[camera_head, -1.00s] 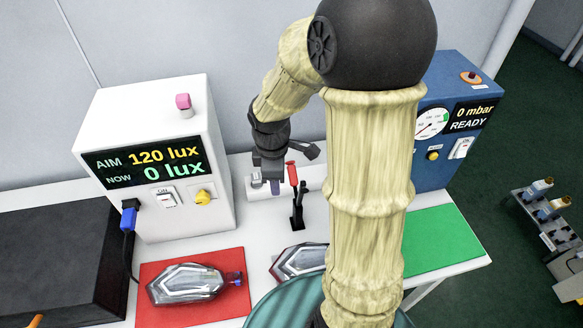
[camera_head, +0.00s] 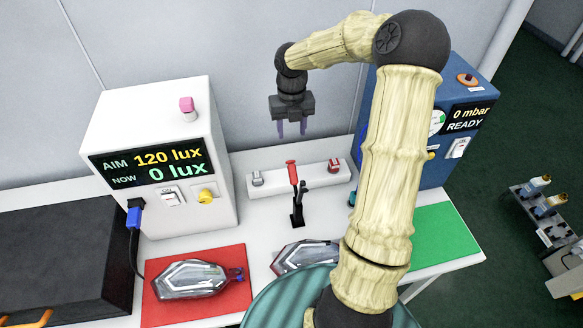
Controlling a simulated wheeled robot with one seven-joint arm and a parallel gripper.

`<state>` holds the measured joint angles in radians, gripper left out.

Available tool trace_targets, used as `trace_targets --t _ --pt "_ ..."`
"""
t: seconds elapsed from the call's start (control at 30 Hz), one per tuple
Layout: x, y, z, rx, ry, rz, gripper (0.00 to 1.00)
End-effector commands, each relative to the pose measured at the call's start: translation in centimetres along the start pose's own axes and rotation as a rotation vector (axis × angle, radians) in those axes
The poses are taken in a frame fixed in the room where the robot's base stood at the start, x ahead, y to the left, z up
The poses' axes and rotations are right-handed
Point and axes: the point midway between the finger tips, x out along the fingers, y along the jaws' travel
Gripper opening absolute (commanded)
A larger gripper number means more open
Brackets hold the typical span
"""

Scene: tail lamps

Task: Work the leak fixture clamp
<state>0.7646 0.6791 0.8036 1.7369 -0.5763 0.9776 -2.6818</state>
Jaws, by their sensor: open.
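The clamp (camera_head: 297,207) stands on the white table in front of a white bar, on a black base. Its red-tipped handle (camera_head: 292,173) points up. My gripper (camera_head: 292,129) hangs above and behind the clamp, fingers down, open and empty, apart from the handle. A clear lamp (camera_head: 305,255) lies in front of the clamp, partly hidden by my arm. The blue leak tester (camera_head: 470,90) at the right reads 0 mbar and READY; its gauge is partly hidden by my arm.
A white bar (camera_head: 290,181) carries a grey fitting (camera_head: 257,178) and a red one (camera_head: 334,165). A white light box (camera_head: 150,110) stands left. Another lamp (camera_head: 190,280) lies on a red mat (camera_head: 165,310). A green mat (camera_head: 440,235) at the right looks bare.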

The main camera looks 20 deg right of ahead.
Motion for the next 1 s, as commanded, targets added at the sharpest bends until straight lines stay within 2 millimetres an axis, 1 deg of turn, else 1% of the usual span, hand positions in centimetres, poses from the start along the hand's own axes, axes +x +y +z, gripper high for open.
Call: trace_targets --t 0.27,0.37,0.47,0.57,1.0 --pt "0.1 0.0 -0.1 0.002 0.0 0.0 0.45" --pt "0.5 0.0 -0.1 0.002 0.002 0.0 0.45" --pt "1.4 0.1 -0.1 0.002 0.004 -0.001 0.45" --pt "2.8 0.1 -0.1 0.0 0.004 0.0 0.45" --pt "10.5 0.1 -0.1 0.001 0.005 0.0 0.45"
